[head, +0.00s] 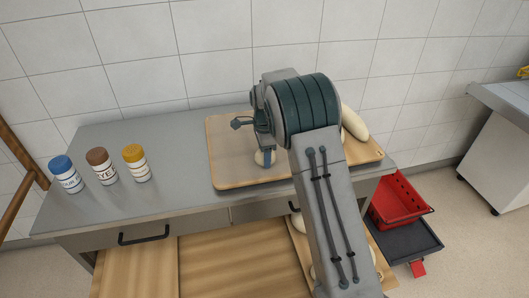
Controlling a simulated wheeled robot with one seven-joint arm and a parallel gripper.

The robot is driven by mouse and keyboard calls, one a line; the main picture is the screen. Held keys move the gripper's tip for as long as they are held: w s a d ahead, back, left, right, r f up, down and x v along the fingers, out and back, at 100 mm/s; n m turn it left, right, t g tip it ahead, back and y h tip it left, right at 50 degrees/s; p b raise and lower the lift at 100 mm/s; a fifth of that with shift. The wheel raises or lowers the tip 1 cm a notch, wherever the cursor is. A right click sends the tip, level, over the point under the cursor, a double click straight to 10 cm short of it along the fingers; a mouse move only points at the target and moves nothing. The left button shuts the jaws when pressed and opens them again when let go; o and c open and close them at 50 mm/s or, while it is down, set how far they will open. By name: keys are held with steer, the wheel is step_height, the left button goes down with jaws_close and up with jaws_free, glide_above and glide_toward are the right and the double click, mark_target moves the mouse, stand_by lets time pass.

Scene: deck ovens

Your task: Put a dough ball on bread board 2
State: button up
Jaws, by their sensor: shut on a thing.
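A wooden bread board (232,165) lies on the grey counter, partly hidden behind my arm. A small mark on its right corner is too small to read surely. A long pale loaf-shaped dough piece (354,124) lies on the board's right part. Another wooden board (298,241) is lower down in front, largely covered by my arm, with pale dough partly visible on it.
Three jars with blue (66,173), brown (102,165) and yellow (136,163) lids stand on the counter's left part. A red crate (399,200) is at the lower right. A tiled wall closes the back; the counter (185,185) between jars and board is clear.

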steer(key=o, duration=0.9)
steer(key=shift+f, duration=0.1)
steer(key=shift+o, duration=0.2)
